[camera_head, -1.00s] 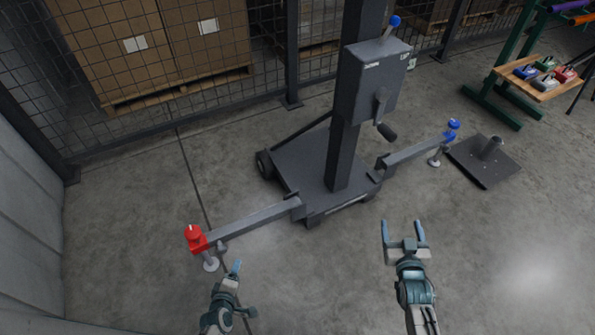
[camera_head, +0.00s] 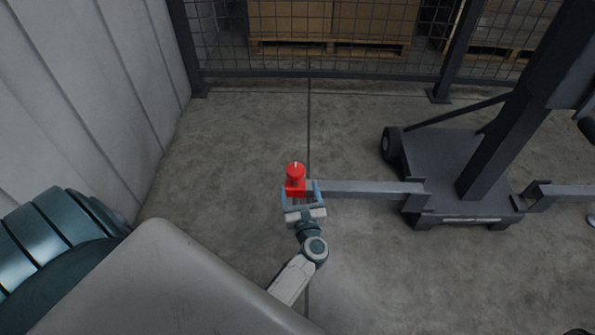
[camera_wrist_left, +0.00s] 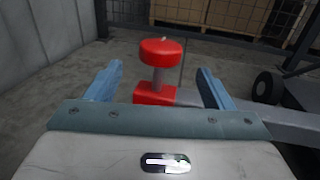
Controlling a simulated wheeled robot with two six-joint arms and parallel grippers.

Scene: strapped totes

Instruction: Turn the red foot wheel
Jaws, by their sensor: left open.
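The red foot wheel (camera_head: 296,171) sits on top of a red block (camera_head: 297,189) at the end of a grey outrigger leg (camera_head: 365,188). In the left wrist view the wheel (camera_wrist_left: 161,51) is a round red knob with a pale mark on top, on a grey post above the red block (camera_wrist_left: 154,95). My left gripper (camera_head: 302,192) is open, its blue fingers spread to either side of the block in the head view. In the wrist view the wheel stands ahead, between and beyond the fingertips (camera_wrist_left: 160,75), with no visible contact. My right gripper is out of view.
The grey lift base (camera_head: 440,165) with its upright column stands to the right, with a wheel (camera_head: 391,144) at its back corner. A wire fence (camera_head: 330,55) with pallets behind it closes the back. A pale panelled wall (camera_head: 95,80) is at left. Floor around the foot is clear.

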